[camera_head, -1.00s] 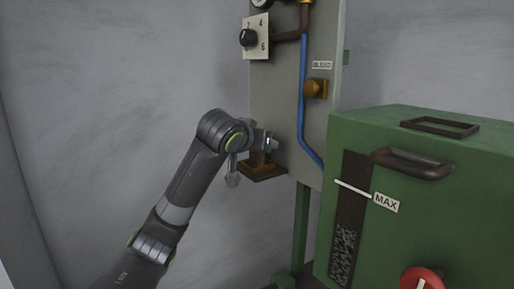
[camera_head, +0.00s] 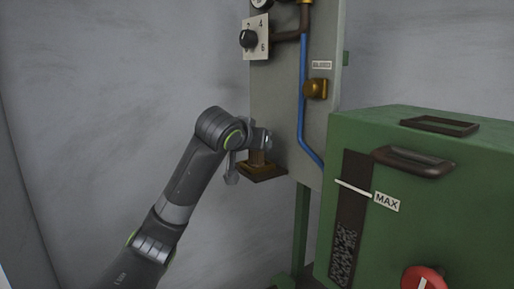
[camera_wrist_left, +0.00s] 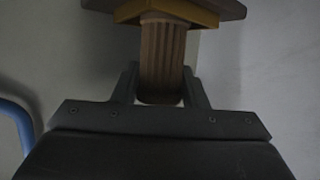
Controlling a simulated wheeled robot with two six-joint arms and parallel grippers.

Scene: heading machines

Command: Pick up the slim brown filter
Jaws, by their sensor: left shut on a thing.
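The slim brown filter (camera_wrist_left: 162,60) is a ribbed brown cylinder in the left wrist view. Its far end meets a yellow-brown collar under a dark bracket (camera_wrist_left: 190,8). My left gripper (camera_wrist_left: 162,88) is shut on the filter, one finger on each side. In the head view the left gripper (camera_head: 262,142) is at the panel's lower left edge, just above the small brown bracket (camera_head: 262,172); the filter (camera_head: 257,158) shows only as a small brown piece there, mostly hidden by the gripper. My right gripper is not in view.
A grey panel (camera_head: 275,100) carries a dial (camera_head: 248,38), a blue pipe (camera_head: 302,90) and a brass fitting (camera_head: 317,89). A green machine box (camera_head: 440,220) with handles and a red knob (camera_head: 424,279) stands at right. The wall on the left is bare.

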